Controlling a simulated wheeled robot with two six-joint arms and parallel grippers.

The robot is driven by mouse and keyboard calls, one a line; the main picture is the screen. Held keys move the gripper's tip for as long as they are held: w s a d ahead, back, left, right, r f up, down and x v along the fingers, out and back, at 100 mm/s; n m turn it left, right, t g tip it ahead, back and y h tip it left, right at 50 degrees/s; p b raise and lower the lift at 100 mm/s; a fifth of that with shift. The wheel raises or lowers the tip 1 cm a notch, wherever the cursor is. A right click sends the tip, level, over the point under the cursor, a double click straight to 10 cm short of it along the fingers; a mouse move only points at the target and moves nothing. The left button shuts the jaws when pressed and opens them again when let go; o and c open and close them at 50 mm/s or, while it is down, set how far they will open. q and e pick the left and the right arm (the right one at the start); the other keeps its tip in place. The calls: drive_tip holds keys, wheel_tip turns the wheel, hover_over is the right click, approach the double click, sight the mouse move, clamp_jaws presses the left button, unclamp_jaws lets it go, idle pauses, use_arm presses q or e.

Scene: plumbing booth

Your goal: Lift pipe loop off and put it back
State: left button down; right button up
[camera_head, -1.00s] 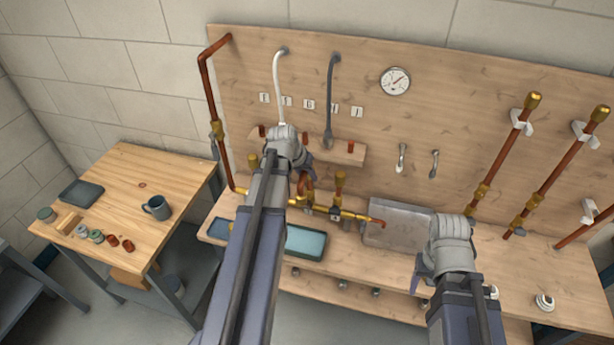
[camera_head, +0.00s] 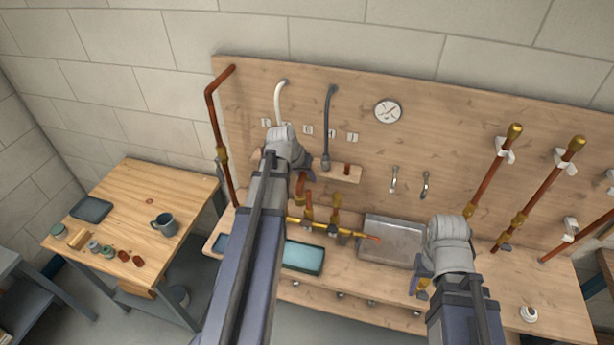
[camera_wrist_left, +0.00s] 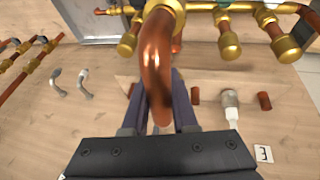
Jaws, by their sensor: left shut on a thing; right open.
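The copper pipe loop (camera_wrist_left: 157,65) fills the middle of the left wrist view, between the two dark fingers of my left gripper (camera_wrist_left: 160,115). A brass collar shows at its top end. In the head view part of the loop (camera_head: 301,186) shows just under my left gripper (camera_head: 303,170), above the brass manifold (camera_head: 325,229). The manifold also shows behind the loop in the wrist view (camera_wrist_left: 229,45). I cannot tell whether the loop's ends touch the manifold. My right gripper (camera_head: 421,278) is open and empty above the bench front.
The wooden back board (camera_head: 440,125) carries a gauge (camera_head: 388,111), hoses and a small shelf (camera_head: 340,173) close to my left gripper. A metal tray (camera_head: 392,239) and a teal tray (camera_head: 304,257) lie on the bench.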

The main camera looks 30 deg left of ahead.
use_arm(q)
drive_tip(key=shift+r+p, duration=2.25)
drive_tip(key=shift+f, duration=0.15)
